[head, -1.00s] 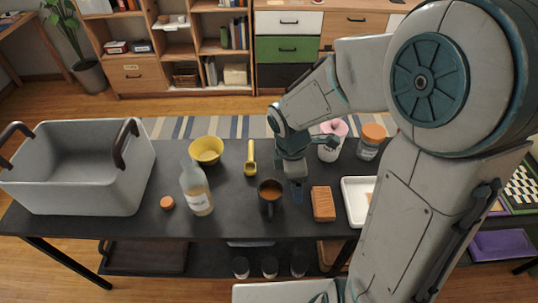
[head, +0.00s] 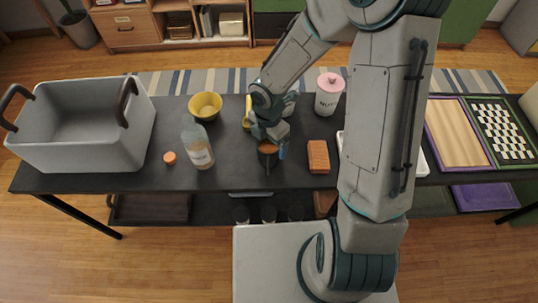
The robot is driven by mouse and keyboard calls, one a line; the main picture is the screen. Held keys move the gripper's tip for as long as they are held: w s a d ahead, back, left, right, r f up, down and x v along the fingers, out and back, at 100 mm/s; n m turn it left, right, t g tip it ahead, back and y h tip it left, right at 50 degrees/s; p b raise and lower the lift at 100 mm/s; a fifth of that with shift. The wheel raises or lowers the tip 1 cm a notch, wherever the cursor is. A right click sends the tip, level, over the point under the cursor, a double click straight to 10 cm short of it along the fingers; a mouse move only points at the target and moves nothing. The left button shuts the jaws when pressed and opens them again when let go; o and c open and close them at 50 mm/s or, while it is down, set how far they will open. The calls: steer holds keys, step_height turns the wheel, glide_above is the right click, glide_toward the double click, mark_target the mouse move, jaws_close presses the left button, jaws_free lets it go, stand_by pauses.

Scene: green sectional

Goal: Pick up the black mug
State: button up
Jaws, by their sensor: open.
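The black mug (head: 266,158) stands upright on the dark table, with brown contents showing at its top. Its upper part is partly hidden by my gripper (head: 270,146), which is directly over it and pointing down. A blue-tipped finger shows at the mug's right side. The jaws are open; whether they touch the mug, I cannot tell.
Left of the mug on the table (head: 100,178) are a bottle (head: 199,150), an orange lid (head: 169,158), a yellow bowl (head: 205,106) and a grey bin (head: 85,125). To the right are an orange-brown block (head: 318,156) and a pink-lidded jar (head: 329,94). A yellow utensil (head: 247,112) lies behind.

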mark_target(267, 149)
steer(key=shift+a+f+b, duration=0.2)
steer(key=shift+f+b, duration=0.15)
steer(key=shift+f, duration=2.3)
steer(key=c, duration=1.2)
steer(key=shift+r, duration=0.1)
steer(key=shift+c, duration=0.8)
steer(key=shift+w+r, duration=0.1)
